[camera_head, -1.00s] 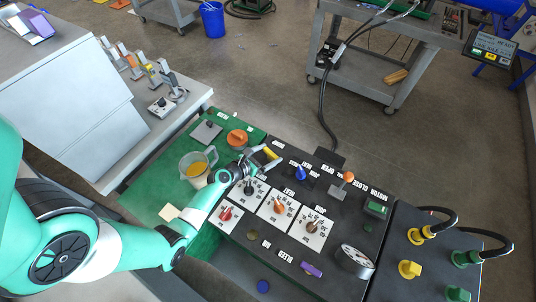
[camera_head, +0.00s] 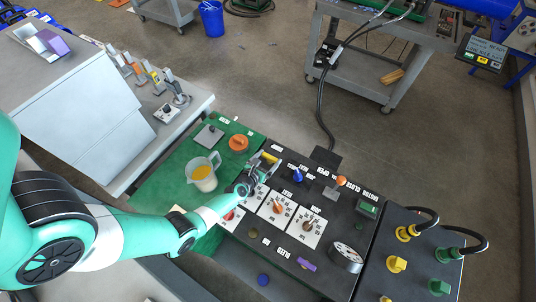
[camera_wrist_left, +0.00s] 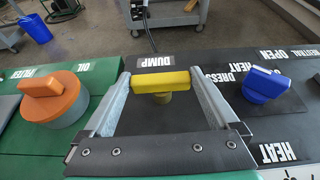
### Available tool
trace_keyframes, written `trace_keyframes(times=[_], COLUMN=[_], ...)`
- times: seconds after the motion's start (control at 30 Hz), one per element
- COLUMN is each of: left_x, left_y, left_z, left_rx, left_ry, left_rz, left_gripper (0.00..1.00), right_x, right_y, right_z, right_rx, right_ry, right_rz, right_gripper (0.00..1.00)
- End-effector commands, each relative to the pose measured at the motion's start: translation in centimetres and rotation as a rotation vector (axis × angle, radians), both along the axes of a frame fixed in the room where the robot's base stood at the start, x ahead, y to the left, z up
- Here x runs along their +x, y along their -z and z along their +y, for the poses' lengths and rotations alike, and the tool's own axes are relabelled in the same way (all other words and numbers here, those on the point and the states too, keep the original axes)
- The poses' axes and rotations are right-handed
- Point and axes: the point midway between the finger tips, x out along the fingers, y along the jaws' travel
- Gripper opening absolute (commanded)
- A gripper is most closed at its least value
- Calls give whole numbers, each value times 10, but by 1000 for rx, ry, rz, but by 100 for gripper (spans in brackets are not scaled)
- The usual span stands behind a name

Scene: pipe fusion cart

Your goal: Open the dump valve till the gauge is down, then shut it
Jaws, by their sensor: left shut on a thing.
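In the head view the yellow handle (camera_head: 269,157) is at the panel's far edge. My left gripper (camera_head: 265,161) is shut on it, with one finger at each end of the bar in the left wrist view (camera_wrist_left: 161,84). The gauge (camera_head: 348,252) is a round drum at the panel's near right; its needle is too small to read. My right gripper is not in view.
A blue knob (camera_wrist_left: 264,84) stands right of the valve and an orange filter knob (camera_wrist_left: 54,98) left. A jug of yellow liquid (camera_head: 202,172) stands on the green top near my left forearm. An orange-tipped lever (camera_head: 340,182) and dial knobs share the panel.

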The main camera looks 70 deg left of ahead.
Motion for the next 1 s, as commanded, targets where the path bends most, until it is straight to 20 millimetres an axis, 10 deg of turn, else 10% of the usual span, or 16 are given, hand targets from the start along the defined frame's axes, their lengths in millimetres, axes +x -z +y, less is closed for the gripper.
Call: trace_keyframes(times=[0.23, 0.27, 0.3, 0.67, 1.0], left_x=[1, 1, 1, -8, -64], left_y=[-2, -2, -2, -8, -39], left_z=[1, 1, 1, -6, -48], left_rx=[5, 5, 5, 3, 2], left_ry=[-4, -4, -4, -1, 0], left_rz=[-6, -6, -6, -1, -3], left_gripper=[38, 95, 100, 100, 100], right_x=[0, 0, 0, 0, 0], right_y=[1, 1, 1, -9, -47], right_z=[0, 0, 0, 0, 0], right_rx=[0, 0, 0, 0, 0], right_ry=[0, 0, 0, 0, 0], right_rz=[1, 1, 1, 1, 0], right_gripper=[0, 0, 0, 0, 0])
